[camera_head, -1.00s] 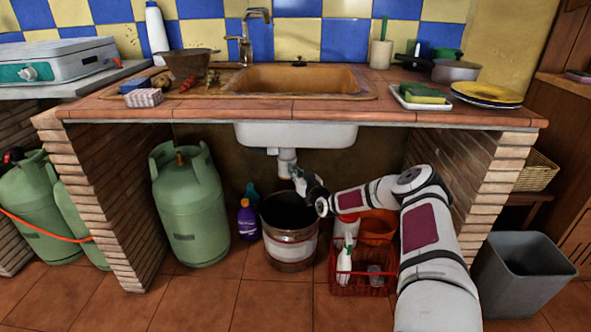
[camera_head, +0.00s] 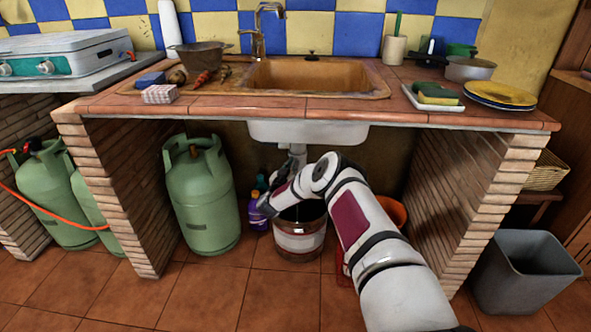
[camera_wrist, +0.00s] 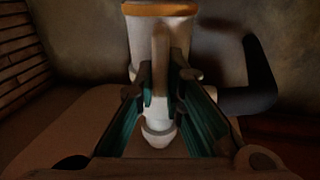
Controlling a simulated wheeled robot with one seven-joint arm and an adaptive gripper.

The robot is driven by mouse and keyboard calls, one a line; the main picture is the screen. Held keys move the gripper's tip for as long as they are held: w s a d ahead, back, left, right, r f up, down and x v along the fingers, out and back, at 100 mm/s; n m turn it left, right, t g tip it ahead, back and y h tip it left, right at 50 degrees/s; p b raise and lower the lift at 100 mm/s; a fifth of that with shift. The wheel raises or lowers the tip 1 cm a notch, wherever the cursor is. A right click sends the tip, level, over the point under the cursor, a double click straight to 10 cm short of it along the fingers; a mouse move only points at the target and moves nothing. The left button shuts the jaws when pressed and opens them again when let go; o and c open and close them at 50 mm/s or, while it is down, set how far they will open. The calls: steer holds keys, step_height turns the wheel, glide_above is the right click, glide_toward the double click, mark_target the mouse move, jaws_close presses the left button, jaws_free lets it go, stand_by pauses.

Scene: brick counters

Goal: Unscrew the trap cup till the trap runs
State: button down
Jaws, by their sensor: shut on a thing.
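The trap cup (camera_wrist: 140,45) fills the upper middle of the wrist view, pale with an orange band at its top. A narrow upright piece stands in front of it. My gripper (camera_wrist: 160,80) has its teal-lined fingers closed in around the cup's lower front. A rounded white tip shows below the fingers. In the head view, the white trap pipe (camera_head: 298,152) comes down under the sink. A metal bucket (camera_head: 299,243) with a pale band stands on the floor below the trap. I cannot see any water running.
A green gas bottle (camera_head: 202,200) and a purple bottle (camera_head: 257,216) stand left of the bucket. An orange tub (camera_head: 394,211) is partly behind my arm. Brick walls (camera_head: 480,195) close both sides. A dark curved pipe (camera_wrist: 262,75) is right of the trap.

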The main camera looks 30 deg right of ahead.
steer(key=shift+w+a+r+m+g+h+b, duration=0.1)
steer(key=shift+w+a+m+g+h+b, duration=0.15)
steer(key=shift+m+g+h+b, duration=0.35)
steer(key=shift+w+a+m+g+h+b, duration=0.1)
steer(key=shift+w+m+g+h+b, duration=0.2)
steer(key=shift+m+g+h+b, duration=0.25)
steer(key=shift+r+g, duration=0.1)
steer(key=shift+g, duration=0.25)
steer(key=c, duration=1.7)
jaws_free()
steer(key=v, duration=1.2)
